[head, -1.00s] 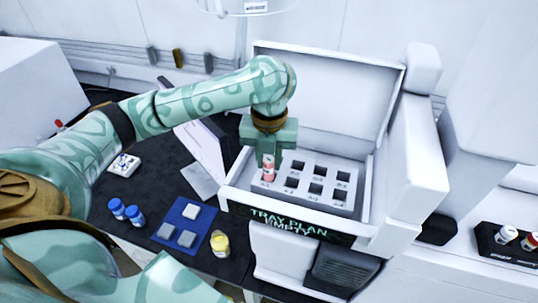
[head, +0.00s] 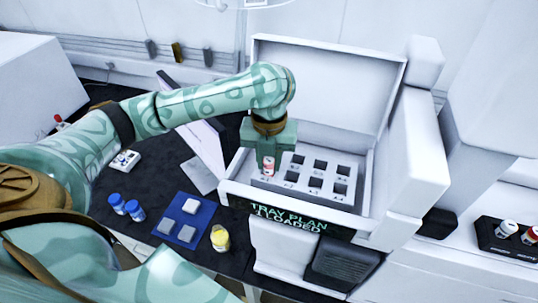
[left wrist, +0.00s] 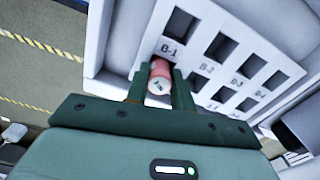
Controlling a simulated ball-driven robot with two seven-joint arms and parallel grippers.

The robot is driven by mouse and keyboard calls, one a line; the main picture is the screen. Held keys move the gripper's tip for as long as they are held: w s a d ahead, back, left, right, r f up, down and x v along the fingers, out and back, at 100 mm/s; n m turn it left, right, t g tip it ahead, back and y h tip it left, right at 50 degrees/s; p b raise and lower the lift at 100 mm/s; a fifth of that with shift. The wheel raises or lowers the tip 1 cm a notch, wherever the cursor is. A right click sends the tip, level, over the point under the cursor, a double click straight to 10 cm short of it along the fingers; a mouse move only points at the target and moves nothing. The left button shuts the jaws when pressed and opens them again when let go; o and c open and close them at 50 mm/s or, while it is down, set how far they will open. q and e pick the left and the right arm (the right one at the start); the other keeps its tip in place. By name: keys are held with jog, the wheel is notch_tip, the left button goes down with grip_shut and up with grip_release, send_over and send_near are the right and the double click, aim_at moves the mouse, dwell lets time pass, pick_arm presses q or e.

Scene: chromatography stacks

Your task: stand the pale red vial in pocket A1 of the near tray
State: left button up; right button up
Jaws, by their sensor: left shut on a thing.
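The pale red vial (head: 268,166) with a white cap stands upright at the near-left pocket of the near tray (head: 345,200), a pale rack of square pockets inside the open white case. Its lower part is sunk in the pocket. My left gripper (head: 268,168) points down and is shut on the vial; its fingers flank the vial in the left wrist view (left wrist: 160,88). There the vial (left wrist: 159,80) sits just in front of the pocket labelled B-1. My right gripper is out of view.
The case's raised lid (head: 325,85) stands behind the tray. A display on its front (head: 288,218) reads "TRAY PLAN 1 LOADED". Blue-capped vials (head: 126,207), a blue mat (head: 205,210) with grey blocks and a yellow vial (head: 220,238) stand left of the case.

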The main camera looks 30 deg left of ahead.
pick_arm(q)
jog(key=o, duration=1.5)
jog(key=shift+c, duration=0.2)
notch_tip(320, 180, up, 5)
jog(key=p, duration=0.6)
jog(key=shift+f+p, duration=0.15)
jog(key=shift+p, duration=0.25)
jog(key=shift+r, duration=0.2)
jog(key=shift+r+p, duration=0.35)
jog(key=shift+r, duration=0.55)
